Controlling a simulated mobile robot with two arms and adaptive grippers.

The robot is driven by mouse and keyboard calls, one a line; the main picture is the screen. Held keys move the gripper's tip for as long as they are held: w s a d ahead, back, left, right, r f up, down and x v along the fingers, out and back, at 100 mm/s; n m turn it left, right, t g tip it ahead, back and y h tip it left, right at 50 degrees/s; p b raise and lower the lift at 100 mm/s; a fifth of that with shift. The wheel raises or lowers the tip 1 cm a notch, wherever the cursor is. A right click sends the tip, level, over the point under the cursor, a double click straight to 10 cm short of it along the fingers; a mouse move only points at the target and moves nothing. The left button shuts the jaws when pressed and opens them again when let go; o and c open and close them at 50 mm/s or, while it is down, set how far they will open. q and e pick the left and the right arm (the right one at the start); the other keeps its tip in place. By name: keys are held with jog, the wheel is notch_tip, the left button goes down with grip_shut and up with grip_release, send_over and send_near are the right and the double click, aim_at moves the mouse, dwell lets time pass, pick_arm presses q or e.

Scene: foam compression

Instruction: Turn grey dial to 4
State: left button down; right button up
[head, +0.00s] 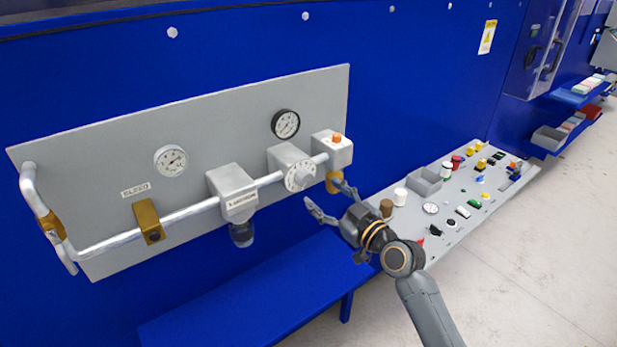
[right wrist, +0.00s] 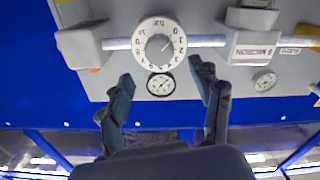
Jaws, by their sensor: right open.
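The grey dial (head: 300,177) is a round, light knob with dark markings, mounted on the grey pipe panel (head: 100,150). In the right wrist view, which shows the panel upside down, the dial (right wrist: 159,43) has numbers around its rim and a short dark pointer mark; I cannot tell for sure which number is set. My right gripper (head: 323,192) is open and empty, just in front of and to the right of the dial. In the right wrist view its fingers (right wrist: 162,76) are spread apart, with the dial ahead of them and untouched. My left gripper is not in view.
A pipe (head: 190,212) runs across the panel past a regulator block (head: 232,187). Gauges (head: 286,124) sit above. A block with an orange button (head: 337,140) is right of the dial. A blue bench (head: 260,290) lies below; a board of switches (head: 450,195) stands at right.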

aim_at(307, 180)
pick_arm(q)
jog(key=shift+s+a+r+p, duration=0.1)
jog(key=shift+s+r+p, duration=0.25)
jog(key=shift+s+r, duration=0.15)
pick_arm(e)
jog(key=x, duration=0.7)
jog(key=shift+s, duration=0.1)
jog(key=shift+d, duration=0.1)
jog(key=c, duration=1.2)
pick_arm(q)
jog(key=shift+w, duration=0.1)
pick_arm(e)
jog(key=shift+o, duration=0.2)
